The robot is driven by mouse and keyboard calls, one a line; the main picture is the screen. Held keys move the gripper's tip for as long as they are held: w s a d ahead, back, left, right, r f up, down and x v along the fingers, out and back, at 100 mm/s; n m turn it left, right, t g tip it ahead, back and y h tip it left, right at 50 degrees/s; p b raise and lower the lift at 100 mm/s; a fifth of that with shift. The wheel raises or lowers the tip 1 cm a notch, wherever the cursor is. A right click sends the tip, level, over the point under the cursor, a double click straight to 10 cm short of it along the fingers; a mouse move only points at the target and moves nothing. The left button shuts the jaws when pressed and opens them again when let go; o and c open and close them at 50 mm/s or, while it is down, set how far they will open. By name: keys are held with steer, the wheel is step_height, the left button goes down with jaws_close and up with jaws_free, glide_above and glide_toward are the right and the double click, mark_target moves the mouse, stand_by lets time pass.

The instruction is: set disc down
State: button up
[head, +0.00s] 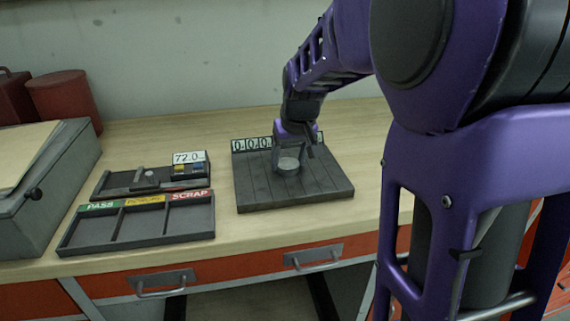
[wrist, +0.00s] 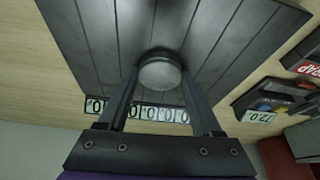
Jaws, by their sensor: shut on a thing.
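A round grey disc (head: 288,165) is at my gripper (head: 289,158), over the dark slatted board (head: 320,190) on the bench. In the wrist view the disc (wrist: 160,72) sits between the two fingertips of my gripper (wrist: 160,78), which are shut on it. I cannot tell whether the disc touches the board. A row of white number plates reading 0 (head: 252,143) runs along the board's back edge, partly hidden by my gripper.
A tray with PASS, a yellow-labelled and SCRAP compartments (head: 140,222) stands left of the board, its compartments empty. Behind it is a dark fixture (head: 125,183) with a 72.0 display (head: 188,157). A grey box (head: 40,190) and red canister (head: 65,100) stand far left. Bench right of the board is clear.

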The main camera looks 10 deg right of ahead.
mark_target(288, 164)
jaws_close()
steer(key=shift+r, duration=0.1)
step_height(288, 164, up, 10)
steer(key=p, duration=0.2)
steer(key=w+a+n+y+p, duration=0.1)
steer(key=w+a+n+p, duration=0.3)
steer(key=a, duration=0.5)
steer(key=w+a+f+n+g+y+p, duration=0.1)
steer(key=a+n, duration=0.2)
steer(key=a, duration=0.7)
steer(key=w+a+f+n+g+y+p, duration=0.1)
steer(key=a+f+n, duration=0.1)
steer(key=a, duration=0.8)
steer(key=a+f+n+g+p, duration=0.1)
steer(key=a+n, duration=0.3)
steer(key=a, duration=0.6)
steer(key=shift+w+a+f+y+p, duration=0.1)
steer(key=shift+w+f+y+p, duration=0.35)
steer(key=shift+f, duration=3.25)
